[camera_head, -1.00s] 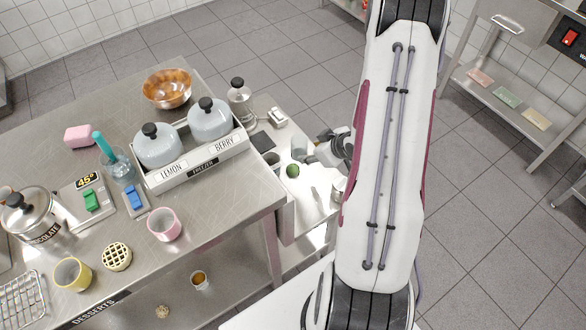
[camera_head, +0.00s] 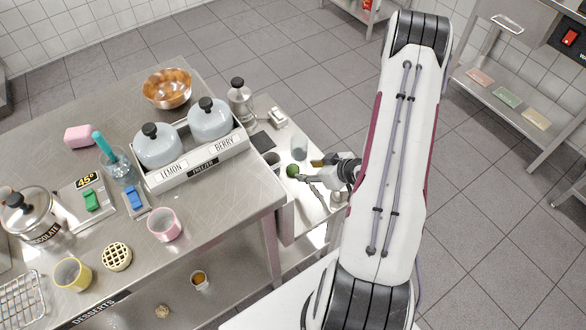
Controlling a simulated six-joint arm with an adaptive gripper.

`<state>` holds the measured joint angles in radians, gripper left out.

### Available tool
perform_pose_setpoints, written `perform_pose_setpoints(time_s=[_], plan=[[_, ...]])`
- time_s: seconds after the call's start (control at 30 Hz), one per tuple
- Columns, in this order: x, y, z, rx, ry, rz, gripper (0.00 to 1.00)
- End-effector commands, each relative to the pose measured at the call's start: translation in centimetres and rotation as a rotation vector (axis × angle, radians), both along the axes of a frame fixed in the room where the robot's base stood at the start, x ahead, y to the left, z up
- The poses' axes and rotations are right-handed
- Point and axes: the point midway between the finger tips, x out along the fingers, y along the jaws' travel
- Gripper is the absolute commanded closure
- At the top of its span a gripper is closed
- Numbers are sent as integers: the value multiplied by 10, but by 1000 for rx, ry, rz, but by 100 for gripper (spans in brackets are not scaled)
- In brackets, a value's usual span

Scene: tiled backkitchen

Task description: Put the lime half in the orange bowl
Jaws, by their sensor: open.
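The lime half (camera_head: 293,171) is a small green round piece on the white side surface, right of the steel table. My gripper (camera_head: 306,171) is just to its right, its fingers pointing left at the lime. The gripper is open; from this view I cannot tell whether the lime lies between the fingertips. The orange bowl (camera_head: 167,88) stands at the back of the steel table, behind the two lidded tubs. It is amber-coloured, and no lime shows in it.
The white freezer tray (camera_head: 195,166) with the lidded lemon and berry tubs stands between gripper and bowl. A clear cup (camera_head: 299,147), a lidded jar (camera_head: 240,97) and a dark flat pad (camera_head: 263,142) are near the lime. A pink cup (camera_head: 164,224) stands at the table's front.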

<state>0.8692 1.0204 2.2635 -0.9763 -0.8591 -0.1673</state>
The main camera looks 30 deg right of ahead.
Motion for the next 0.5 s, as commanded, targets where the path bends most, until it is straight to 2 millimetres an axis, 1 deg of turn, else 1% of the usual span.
perform_pose_setpoints(time_s=[0.3,0.5], plan=[[15,4,-15,1,1,1,60],[17,4,-17,0,1,-1,60]])
